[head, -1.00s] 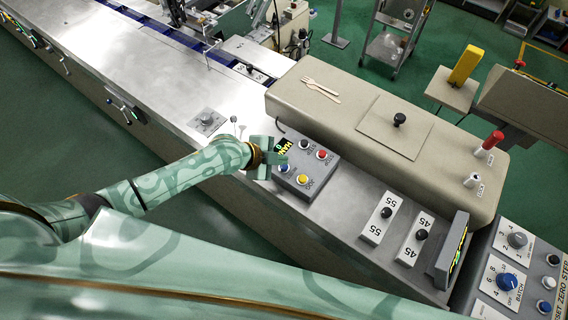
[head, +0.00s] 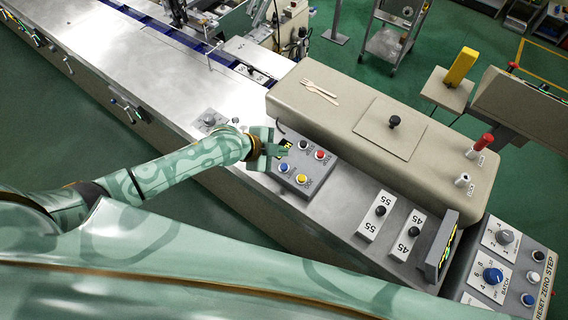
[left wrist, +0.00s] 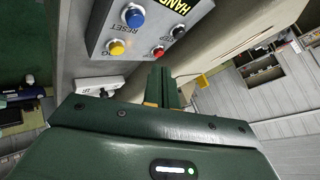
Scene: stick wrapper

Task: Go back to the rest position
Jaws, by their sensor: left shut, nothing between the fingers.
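My left gripper (head: 280,150) is shut and empty. In the head view it is at the left edge of the grey button box, seen over part of its small display. In the left wrist view its closed fingers (left wrist: 162,88) show at the centre, with the button box above them. Whether the fingers touch the box I cannot tell. My right gripper is not in view.
A beige cover (head: 345,118) with a wooden fork (head: 319,91) on it stands behind the button box. Two lever plates (head: 377,218) and a dial panel (head: 500,270) lie to the right. The steel table top (head: 150,75) is mostly clear at the left.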

